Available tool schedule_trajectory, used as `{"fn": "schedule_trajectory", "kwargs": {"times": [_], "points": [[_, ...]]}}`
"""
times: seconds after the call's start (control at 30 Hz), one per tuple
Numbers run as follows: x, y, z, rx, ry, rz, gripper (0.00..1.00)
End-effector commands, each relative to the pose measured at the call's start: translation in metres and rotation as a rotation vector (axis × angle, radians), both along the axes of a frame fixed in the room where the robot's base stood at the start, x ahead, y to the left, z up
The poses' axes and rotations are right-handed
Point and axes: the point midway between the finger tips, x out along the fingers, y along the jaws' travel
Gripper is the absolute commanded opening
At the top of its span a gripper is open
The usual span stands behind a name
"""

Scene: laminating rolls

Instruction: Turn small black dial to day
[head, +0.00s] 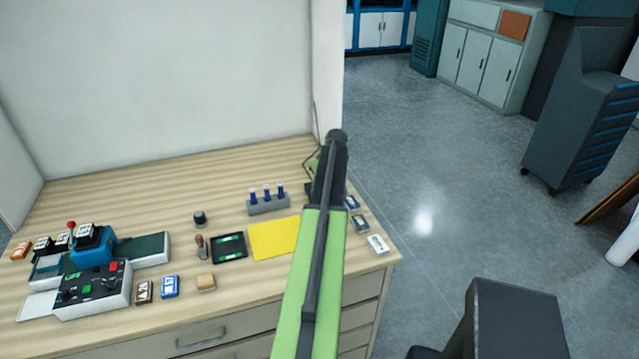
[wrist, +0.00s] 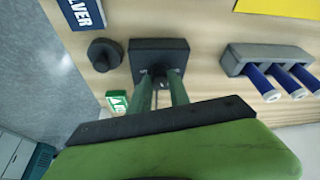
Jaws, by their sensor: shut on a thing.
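A square black block (wrist: 158,48) lies on the wooden table in the wrist view. My gripper (wrist: 160,75) reaches down to it, its two green fingers close together at the block's near edge. They are shut on a small dark part there, which I take for the small black dial; the fingers mostly cover it, so its marking and setting cannot be read. In the head view my gripper (head: 318,180) is over the table's right end, and my arm hides most of the block.
A round black knob (wrist: 103,54) stands beside the block, with a small green sign (wrist: 117,102) close by. A grey rack (wrist: 262,58) with blue tubes is to the right. A yellow sheet (head: 274,239) lies left of my arm. The table edge is near.

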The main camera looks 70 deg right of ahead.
Motion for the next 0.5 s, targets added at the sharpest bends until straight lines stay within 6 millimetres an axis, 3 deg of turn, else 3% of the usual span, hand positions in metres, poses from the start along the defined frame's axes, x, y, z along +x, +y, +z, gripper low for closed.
{"fn": "schedule_trajectory", "kwargs": {"times": [0.5], "points": [[-0.0028, 0.0000, -0.0006, 0.003, 0.006, 0.053, 0.00]]}}
